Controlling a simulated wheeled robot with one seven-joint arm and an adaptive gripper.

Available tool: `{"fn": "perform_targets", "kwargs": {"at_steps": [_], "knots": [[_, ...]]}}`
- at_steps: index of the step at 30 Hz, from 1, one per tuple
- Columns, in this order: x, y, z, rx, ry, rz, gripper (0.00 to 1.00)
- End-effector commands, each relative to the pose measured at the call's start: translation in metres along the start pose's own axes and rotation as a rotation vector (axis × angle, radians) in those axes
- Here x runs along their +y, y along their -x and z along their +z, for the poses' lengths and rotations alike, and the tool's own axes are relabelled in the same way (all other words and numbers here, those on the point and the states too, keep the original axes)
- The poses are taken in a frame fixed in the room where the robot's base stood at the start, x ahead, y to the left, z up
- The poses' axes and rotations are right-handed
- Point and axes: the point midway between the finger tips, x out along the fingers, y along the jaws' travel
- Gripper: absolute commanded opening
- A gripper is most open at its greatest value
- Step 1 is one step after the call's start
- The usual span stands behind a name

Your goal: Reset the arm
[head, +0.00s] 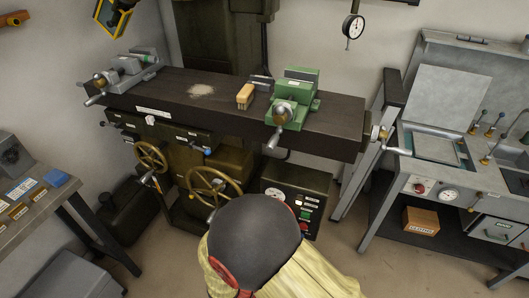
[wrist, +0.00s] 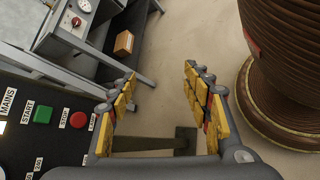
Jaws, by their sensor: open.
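My gripper (wrist: 160,110) shows in the wrist view with its two yellow-padded fingers spread apart. It is open, and nothing is between the fingers but floor and a dark flat bar beyond them. In the head view my arm's dark rounded part shows at the bottom centre, in front of the milling machine, and the gripper itself is hidden there. The control panel with a green START button (wrist: 43,115) and a red STOP button (wrist: 78,119) lies to the left of the gripper in the wrist view.
The machine table (head: 225,105) carries a grey vise (head: 125,72), a green vise (head: 296,92) and a wooden-backed brush (head: 245,97). Handwheels (head: 213,190) stick out in front. A grey bench (head: 35,200) stands left, a steel workstation (head: 450,150) right. Open floor (head: 345,245) lies between.

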Motion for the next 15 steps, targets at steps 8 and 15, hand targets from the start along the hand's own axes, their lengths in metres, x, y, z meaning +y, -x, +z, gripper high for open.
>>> {"fn": "perform_targets", "kwargs": {"at_steps": [8,15], "knots": [[0.020,0.058,0.069,0.173,-0.188,-0.466,0.49],[0.056,0.104,0.119,0.407,-0.462,-0.712,0.49]]}}
